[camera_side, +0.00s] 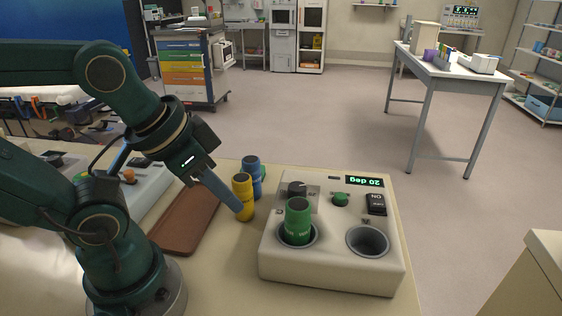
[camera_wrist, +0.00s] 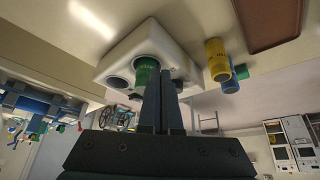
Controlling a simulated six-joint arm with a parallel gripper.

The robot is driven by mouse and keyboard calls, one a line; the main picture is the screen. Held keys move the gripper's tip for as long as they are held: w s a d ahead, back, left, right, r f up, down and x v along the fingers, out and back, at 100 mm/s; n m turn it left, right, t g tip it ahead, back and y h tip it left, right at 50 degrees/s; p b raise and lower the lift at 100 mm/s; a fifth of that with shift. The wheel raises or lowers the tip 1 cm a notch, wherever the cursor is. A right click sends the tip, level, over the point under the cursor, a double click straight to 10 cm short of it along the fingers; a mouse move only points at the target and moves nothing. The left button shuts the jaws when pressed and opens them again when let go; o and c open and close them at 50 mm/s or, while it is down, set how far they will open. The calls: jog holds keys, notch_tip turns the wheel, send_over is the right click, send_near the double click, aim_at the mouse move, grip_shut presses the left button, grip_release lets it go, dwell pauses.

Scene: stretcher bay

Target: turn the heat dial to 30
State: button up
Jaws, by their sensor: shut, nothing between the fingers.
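The white control box (camera_side: 330,268) stands on the table in the side view, and its pale underside or side shows in the wrist view (camera_wrist: 115,55). Its dark heat dial (camera_side: 297,188) sits on a grey plate at the back left, partly behind a green canister (camera_side: 298,220). The small display (camera_side: 364,181) reads 20 deg. My gripper (camera_side: 241,210) is shut and empty, its blue fingers pointing down and right, left of the box and apart from the dial. In the wrist view, my fingers (camera_wrist: 161,76) hide part of the box, and I cannot make out the dial.
A yellow canister (camera_side: 243,188) stands right by my fingertips, with a blue one (camera_side: 251,168) behind it. The box has an empty well (camera_side: 367,242), a green knob (camera_side: 340,199) and an ON/OFF switch (camera_side: 376,204). A brown tray (camera_side: 185,235) lies left.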

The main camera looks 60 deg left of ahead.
jog(key=o, duration=1)
jog(key=shift+s+m, duration=0.1)
jog(key=shift+m, duration=0.2)
jog(key=shift+o, duration=0.5)
jog(key=w+r+m, duration=0.1)
jog(key=r, duration=0.1)
jog(key=w+r+m, duration=0.1)
jog(key=w+r, duration=0.1)
jog(key=shift+a+m, duration=0.2)
jog(key=shift+m, duration=0.1)
jog(key=m+g, duration=0.4)
jog(key=g, duration=0.1)
send_over(298, 186)
jog(key=f, duration=0.5)
jog(key=shift+d+f, duration=0.2)
jog(key=shift+f, duration=0.1)
jog(key=shift+s+f, duration=0.1)
jog(key=shift+f, duration=0.65)
jog(key=shift+a+f, duration=0.15)
jog(key=shift+f, duration=1.95)
jog(key=shift+c, duration=0.3)
